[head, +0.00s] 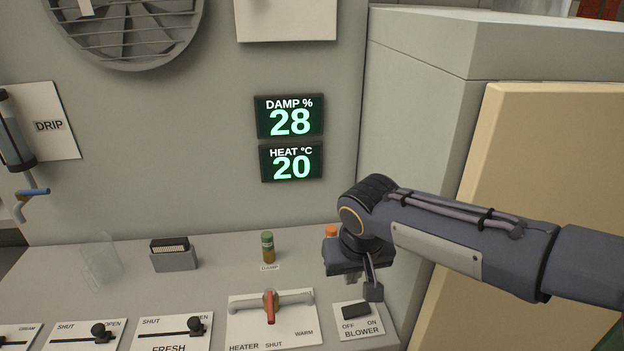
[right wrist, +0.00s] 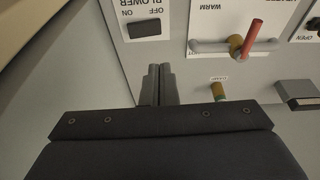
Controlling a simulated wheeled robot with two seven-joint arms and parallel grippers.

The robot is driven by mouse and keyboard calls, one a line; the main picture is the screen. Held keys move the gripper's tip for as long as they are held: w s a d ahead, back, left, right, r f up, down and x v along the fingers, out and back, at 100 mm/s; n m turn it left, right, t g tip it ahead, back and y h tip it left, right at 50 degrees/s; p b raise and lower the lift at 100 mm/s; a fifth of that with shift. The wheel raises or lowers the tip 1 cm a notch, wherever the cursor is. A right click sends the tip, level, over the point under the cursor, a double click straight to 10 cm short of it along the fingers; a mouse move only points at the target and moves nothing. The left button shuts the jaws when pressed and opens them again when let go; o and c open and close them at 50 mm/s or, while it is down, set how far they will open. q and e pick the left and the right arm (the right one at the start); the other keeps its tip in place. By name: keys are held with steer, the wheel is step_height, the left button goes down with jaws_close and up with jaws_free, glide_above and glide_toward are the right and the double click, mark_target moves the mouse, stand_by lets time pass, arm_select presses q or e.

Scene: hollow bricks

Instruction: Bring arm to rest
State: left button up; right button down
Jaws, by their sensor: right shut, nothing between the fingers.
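My right arm (head: 480,240) comes in from the right in the head view and bends down at the wrist. Its gripper (head: 372,288) points down and stands above the panel, close to the blower switch (head: 355,311). In the right wrist view the two fingers (right wrist: 158,84) are together with nothing between them. The blower switch (right wrist: 144,28) shows beyond the fingertips there, apart from them as far as I can tell. My left gripper is in neither view.
The heater lever (head: 270,306) and the fresh slider (head: 194,324) lie left of the gripper. A grey cabinet (head: 420,100) stands at right.

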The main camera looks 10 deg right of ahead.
steer(key=s+d+f+m+t+y, duration=0.1)
steer(key=s+d, duration=0.3)
steer(key=s, duration=0.6)
steer(key=s+d+f+m+t+y, duration=0.1)
steer(key=s+d+f+y, duration=0.2)
steer(key=s, duration=0.7)
steer(key=shift+d, duration=0.55)
